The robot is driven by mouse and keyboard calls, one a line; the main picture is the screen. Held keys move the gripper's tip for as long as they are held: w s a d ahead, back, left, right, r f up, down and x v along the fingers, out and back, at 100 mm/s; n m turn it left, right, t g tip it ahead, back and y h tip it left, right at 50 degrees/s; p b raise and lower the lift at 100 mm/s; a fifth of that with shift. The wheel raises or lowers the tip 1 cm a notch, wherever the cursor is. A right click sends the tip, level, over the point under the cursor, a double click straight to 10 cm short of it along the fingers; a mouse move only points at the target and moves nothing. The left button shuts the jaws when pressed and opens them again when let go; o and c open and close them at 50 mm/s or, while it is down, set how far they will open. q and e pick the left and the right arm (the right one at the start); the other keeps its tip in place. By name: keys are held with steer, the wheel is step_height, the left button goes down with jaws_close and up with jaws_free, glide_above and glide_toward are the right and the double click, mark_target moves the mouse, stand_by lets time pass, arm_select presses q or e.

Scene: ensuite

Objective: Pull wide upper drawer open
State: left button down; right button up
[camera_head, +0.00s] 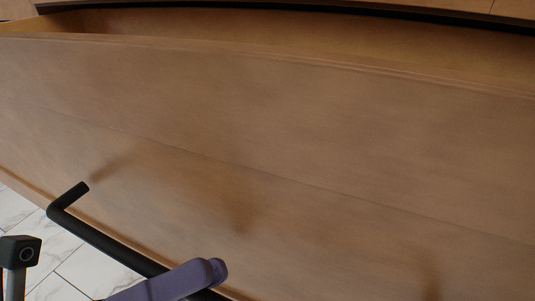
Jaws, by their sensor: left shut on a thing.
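The wide upper drawer (250,130) fills most of the head view. Its wooden front stands out from the cabinet, and a gap into the drawer shows along its top edge. A black bar handle (110,244) runs along the lower part of the front, from the left towards the bottom middle. My left gripper (190,280) shows as a purple finger at the bottom edge, shut on the handle. The rest of that gripper and the handle's right end are out of the picture. My right gripper is not in view.
The dark cabinet edge (300,10) runs along the top behind the drawer. White marble-look floor tiles (62,262) show at the lower left, below the drawer front, with free floor there.

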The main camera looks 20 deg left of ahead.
arm_select(q)
steer(key=shift+s, duration=0.85)
steer(key=c, duration=1.2)
jaws_free()
steer(key=shift+o, duration=0.2)
steer(key=v, duration=1)
steer(key=shift+b, duration=0.45)
steer(key=shift+a, duration=0.1)
